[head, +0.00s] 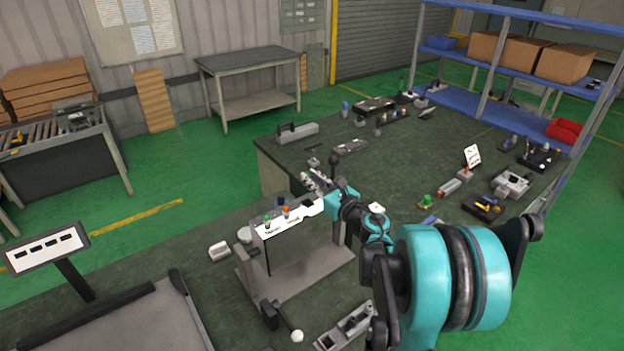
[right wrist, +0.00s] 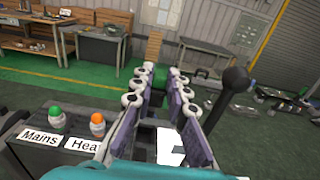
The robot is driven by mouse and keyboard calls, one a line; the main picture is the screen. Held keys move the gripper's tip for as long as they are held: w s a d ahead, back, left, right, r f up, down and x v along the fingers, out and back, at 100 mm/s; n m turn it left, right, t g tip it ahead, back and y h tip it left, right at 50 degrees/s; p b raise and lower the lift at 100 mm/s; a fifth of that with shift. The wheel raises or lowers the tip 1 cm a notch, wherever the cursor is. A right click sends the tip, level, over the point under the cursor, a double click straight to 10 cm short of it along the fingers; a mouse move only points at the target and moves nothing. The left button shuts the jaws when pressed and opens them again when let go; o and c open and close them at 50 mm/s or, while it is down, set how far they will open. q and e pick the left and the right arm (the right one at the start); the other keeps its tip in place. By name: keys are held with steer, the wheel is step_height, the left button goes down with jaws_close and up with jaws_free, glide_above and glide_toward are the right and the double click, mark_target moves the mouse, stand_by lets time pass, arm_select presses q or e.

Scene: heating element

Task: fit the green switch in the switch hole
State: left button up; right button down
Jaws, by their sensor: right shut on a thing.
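My right gripper (head: 313,180) is above the right end of the control box (head: 300,250). In the right wrist view its purple-padded fingers (right wrist: 165,80) are closed on a small green piece, which looks like the green switch (right wrist: 178,76); the fingers hide most of it. The box's white top panel (head: 285,226) carries a green lamp (right wrist: 57,119) labelled Mains and an orange lamp (right wrist: 97,122) labelled Heat. A dark spot (head: 308,203) towards the panel's right end may be the switch hole; the fingers partly cover that area in the wrist view. My left gripper is not in view.
A black-knobbed lever (right wrist: 235,80) stands close to the right of the fingers. Another green-topped part (head: 426,201) lies on the large table (head: 400,160) among several tools and fittings. A white-ended lever (head: 297,336) sticks out before the box. A sign (head: 45,250) stands left.

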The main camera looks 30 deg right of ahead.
steer(key=shift+s+f+b, duration=0.15)
steer(key=shift+f+b, duration=0.4)
steer(key=shift+f, duration=0.15)
steer(key=b, duration=0.4)
glide_above(313, 208)
step_height(313, 208, down, 4)
steer(key=shift+f, duration=0.1)
stand_by(1.1)
steer(key=shift+f, duration=0.1)
steer(key=shift+f+b, duration=0.35)
steer(key=shift+b, duration=0.15)
steer(key=shift+f+b, duration=1.15)
steer(key=shift+f, duration=0.1)
steer(key=c, duration=1.4)
jaws_free()
steer(key=shift+r, duration=0.1)
